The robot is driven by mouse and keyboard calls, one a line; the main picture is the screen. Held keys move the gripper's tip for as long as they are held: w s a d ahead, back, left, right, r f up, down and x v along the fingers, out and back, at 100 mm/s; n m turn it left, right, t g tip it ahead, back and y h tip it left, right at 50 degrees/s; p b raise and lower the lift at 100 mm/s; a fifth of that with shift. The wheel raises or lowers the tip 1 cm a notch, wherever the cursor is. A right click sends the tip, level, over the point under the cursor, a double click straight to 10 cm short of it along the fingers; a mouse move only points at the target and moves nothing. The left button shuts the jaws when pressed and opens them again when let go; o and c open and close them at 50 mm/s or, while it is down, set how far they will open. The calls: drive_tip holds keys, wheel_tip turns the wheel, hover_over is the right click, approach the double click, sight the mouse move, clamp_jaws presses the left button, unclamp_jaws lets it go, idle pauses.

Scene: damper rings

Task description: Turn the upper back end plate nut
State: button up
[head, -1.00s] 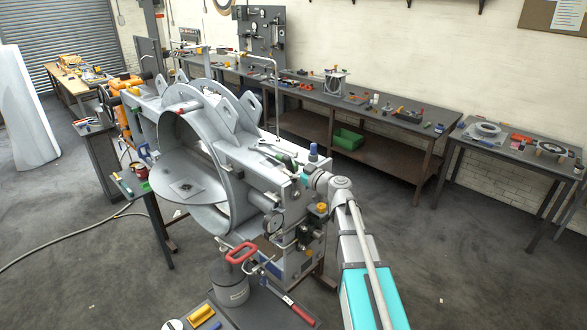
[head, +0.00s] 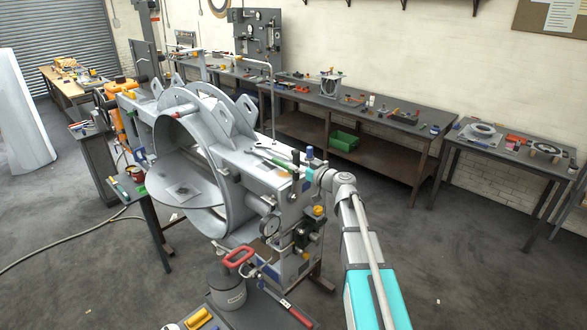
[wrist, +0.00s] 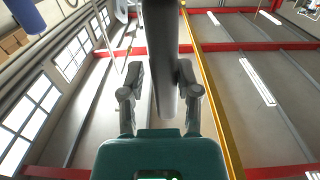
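The grey damper assembly (head: 245,170), with its large open ring, stands in the middle of the head view. My gripper (head: 301,172) is at its near right upper corner, low beside a blue-capped post (head: 310,153). In the wrist view, a thick grey bar (wrist: 163,55) runs between the two fingers of my gripper (wrist: 160,85). The fingers stand apart, with a narrow gap left of the bar; contact on the right is unclear. A green-handled tool (head: 282,163) lies on the top face close to the gripper. I cannot make out the upper back end plate nut.
A pressure gauge (head: 268,228) and valve fittings sit on the near end of the assembly. A small table with a red-handled canister (head: 230,292) stands in front. A long workbench (head: 375,118) runs along the back wall. Floor at the right is clear.

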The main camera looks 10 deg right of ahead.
drive_tip(key=shift+w+d, duration=0.1)
drive_tip(key=shift+d, duration=0.05)
drive_tip(key=shift+w+d+f+m+b, duration=0.2)
drive_tip(key=shift+w+d+m, duration=0.4)
drive_tip(key=shift+d+m, duration=0.3)
drive_tip(key=shift+w+d+f+m+b, duration=0.2)
drive_tip(key=shift+w+d+m, duration=0.4)
drive_tip(key=shift+d+m, duration=0.25)
drive_tip(key=shift+a, duration=0.1)
drive_tip(key=shift+w+d+f+m+b, duration=0.35)
drive_tip(key=shift+d+m, duration=0.15)
drive_tip(key=shift+m, duration=0.1)
drive_tip(key=shift+w+d+f+m+b, duration=0.3)
drive_tip(key=shift+w+d+m, duration=0.1)
drive_tip(key=shift+d+m, duration=0.15)
drive_tip(key=shift+w+d+f+m+b, duration=0.35)
drive_tip(key=shift+d+m, duration=0.15)
drive_tip(key=shift+m, duration=0.1)
